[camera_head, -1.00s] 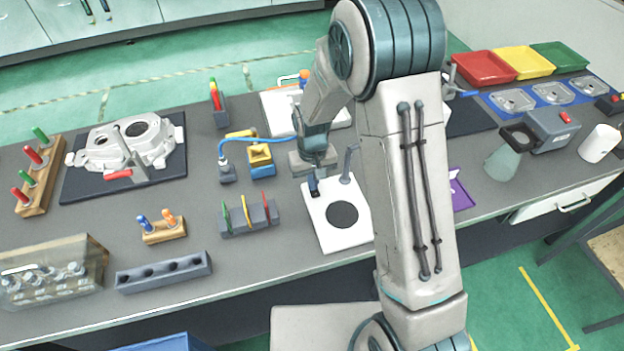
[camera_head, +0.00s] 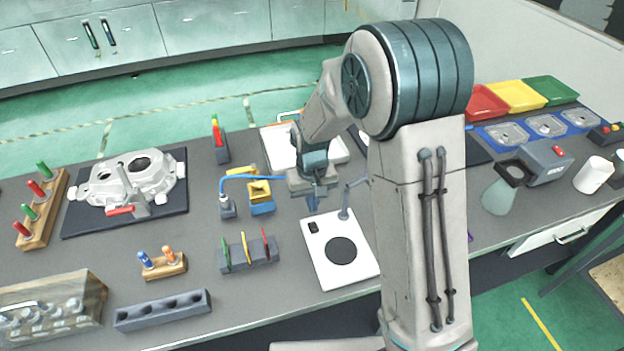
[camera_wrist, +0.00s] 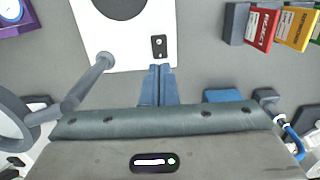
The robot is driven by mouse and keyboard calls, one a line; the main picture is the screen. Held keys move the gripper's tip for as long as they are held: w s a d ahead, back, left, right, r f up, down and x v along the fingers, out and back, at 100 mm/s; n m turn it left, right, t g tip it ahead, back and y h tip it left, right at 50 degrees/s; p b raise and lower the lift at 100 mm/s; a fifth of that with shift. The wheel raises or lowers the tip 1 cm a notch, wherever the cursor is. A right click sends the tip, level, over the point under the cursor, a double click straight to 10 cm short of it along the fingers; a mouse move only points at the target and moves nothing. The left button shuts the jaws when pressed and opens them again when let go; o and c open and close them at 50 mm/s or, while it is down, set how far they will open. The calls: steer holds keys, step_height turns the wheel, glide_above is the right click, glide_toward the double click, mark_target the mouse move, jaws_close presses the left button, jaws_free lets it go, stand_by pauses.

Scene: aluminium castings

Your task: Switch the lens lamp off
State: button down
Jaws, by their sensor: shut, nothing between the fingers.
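The lens lamp has a white base plate (camera_head: 318,262) with a black disc (camera_head: 341,250) and a small black switch (camera_head: 313,228) near its far left corner. Its grey stem (camera_head: 345,203) rises at the far edge, partly hidden by my arm. In the wrist view, the lamp's arm (camera_wrist: 88,80) and ring-shaped head (camera_wrist: 12,120) show at left. My gripper (camera_head: 312,207) is shut and empty, above the bench just beyond the switch. In the wrist view, my fingertips (camera_wrist: 160,68) point at the switch (camera_wrist: 159,46), with a small gap in the picture. No glow shows; whether the lamp is lit I cannot tell.
A grey rack with coloured tags (camera_head: 248,252) stands left of the lamp. A yellow and blue block stack (camera_head: 261,197) and a small grey block with a blue cable (camera_head: 228,208) stand close to my gripper's left. A white tray (camera_head: 278,150) lies behind.

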step_height(320, 180, up, 7)
steer(key=b, duration=0.1)
steer(key=shift+w+a+r, duration=0.15)
steer(key=shift+w, duration=0.2)
steer(key=s+d+r+m+t, duration=0.1)
steer(key=s+d+r, duration=0.4)
steer(key=s, duration=0.5)
steer(key=s+d+r+m+t, duration=0.1)
steer(key=s+d+r+t, duration=0.2)
steer(key=s+d+r, duration=0.2)
steer(key=s+d, duration=0.2)
steer(key=s, duration=0.2)
steer(key=shift+s+d+m, duration=0.25)
steer(key=shift+s+m, duration=0.15)
steer(key=shift+w, duration=0.1)
